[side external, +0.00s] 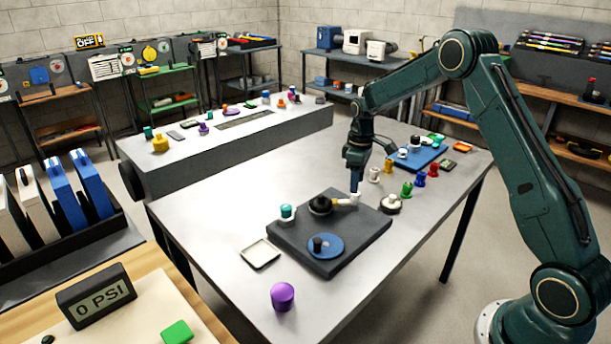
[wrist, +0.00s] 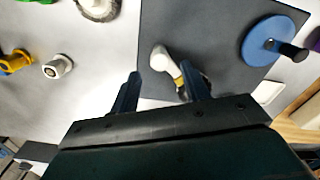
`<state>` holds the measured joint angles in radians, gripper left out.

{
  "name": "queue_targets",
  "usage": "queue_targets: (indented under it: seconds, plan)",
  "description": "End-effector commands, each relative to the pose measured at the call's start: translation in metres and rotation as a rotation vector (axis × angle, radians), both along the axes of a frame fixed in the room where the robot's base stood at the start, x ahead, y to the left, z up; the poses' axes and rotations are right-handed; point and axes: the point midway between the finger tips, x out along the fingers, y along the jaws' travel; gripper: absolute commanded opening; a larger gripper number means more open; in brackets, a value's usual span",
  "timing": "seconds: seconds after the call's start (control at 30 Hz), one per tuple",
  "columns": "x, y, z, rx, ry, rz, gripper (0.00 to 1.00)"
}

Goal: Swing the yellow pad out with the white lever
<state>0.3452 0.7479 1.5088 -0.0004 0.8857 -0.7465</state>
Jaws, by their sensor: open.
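A dark square board (side external: 372,226) lies on the grey table. A black round hub (side external: 320,204) sits on it, with the white lever (side external: 354,200) reaching right from it. A small yellow piece (side external: 338,202), which may be the yellow pad, shows between hub and lever. My gripper (side external: 356,188) points down over the lever's outer end. In the wrist view my gripper (wrist: 160,72) is open, and the white lever (wrist: 166,62) shows between the fingertips, nearer the right one. The right finger partly hides the yellow piece (wrist: 180,84). I cannot tell if the fingers touch the lever.
A purple cylinder (side external: 282,297) and a shallow tray (side external: 260,254) stand near the front. Several coloured pegs and a white-topped round piece (side external: 389,204) stand to the right.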

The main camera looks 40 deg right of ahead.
Motion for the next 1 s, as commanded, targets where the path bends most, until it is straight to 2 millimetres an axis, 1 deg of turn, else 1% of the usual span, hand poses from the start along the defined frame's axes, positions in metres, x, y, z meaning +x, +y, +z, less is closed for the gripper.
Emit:
queue_targets:
  seconds: [0.03,0.1,0.3,0.43,0.67,0.7,0.77,0.9,0.93,1.0]
  plan:
    - [-0.001,0.0,-0.008,0.001,0.003,0.0,0.46]
    - [-0.001,0.0,-0.016,0.001,0.003,0.0,0.46]
    - [0.0,0.0,-0.031,0.001,0.001,0.0,0.46]
    - [0.0,0.0,-0.035,0.0,0.0,0.0,0.46]
    - [0.0,0.0,-0.036,0.0,0.0,0.0,0.46]
    - [0.0,0.0,-0.036,0.0,0.0,0.0,0.44]
    - [0.0,0.0,-0.035,0.0,0.0,0.0,0.33]
    - [0.0,0.0,-0.035,0.0,0.0,0.0,0.05]
    - [0.0,0.0,-0.035,0.0,0.0,0.0,0.0]
    - [0.0,0.0,-0.035,0.0,0.0,0.0,0.0]
